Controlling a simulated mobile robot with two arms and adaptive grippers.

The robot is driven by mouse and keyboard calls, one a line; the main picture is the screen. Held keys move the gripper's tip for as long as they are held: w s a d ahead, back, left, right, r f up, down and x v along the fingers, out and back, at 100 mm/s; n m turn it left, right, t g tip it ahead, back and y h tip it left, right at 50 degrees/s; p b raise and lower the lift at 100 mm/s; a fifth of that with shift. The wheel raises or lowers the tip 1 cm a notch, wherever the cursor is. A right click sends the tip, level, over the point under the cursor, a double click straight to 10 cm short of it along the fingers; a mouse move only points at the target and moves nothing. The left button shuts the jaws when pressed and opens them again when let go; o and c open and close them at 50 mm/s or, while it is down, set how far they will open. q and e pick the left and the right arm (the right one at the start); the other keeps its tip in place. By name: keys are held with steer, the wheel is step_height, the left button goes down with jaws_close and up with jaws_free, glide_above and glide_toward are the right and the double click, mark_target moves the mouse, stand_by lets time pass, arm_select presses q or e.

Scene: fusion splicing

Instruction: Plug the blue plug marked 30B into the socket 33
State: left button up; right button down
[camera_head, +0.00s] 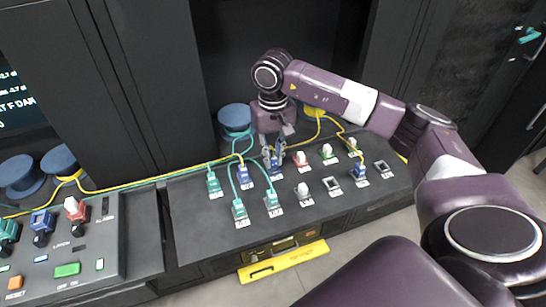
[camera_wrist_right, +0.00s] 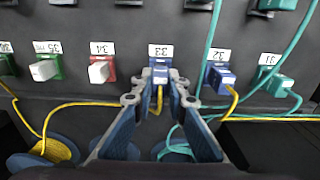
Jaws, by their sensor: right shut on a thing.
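A blue plug (camera_wrist_right: 159,74) with a yellow cable is at the position labelled 33 (camera_wrist_right: 161,51) in the wrist view. My right gripper (camera_wrist_right: 161,84) is shut on this plug, with a finger on each side. The plug appears lined up with socket 33; the fingers and plug hide the opening, so I cannot tell how deep it sits. The mark 30B is not readable. In the head view my right gripper (camera_head: 273,155) reaches down to the back row of the panel, and the blue plug shows only in part between the fingers. My left gripper is not in view.
Close by on the panel (camera_head: 202,232) are a blue plug (camera_wrist_right: 220,75) at 32, a teal plug (camera_wrist_right: 271,82) at 31 and a red-and-white plug (camera_wrist_right: 102,70) at 34. Yellow and teal cables run behind the row from blue spools (camera_head: 235,117). A socket (camera_head: 331,186) in the front row looks empty.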

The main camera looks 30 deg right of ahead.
steer(key=shift+f+b, duration=0.5)
stand_by(0.3)
steer(key=c, duration=1.8)
jaws_free()
steer(key=shift+r, duration=0.25)
step_height(320, 180, up, 12)
steer(key=shift+f, duration=0.2)
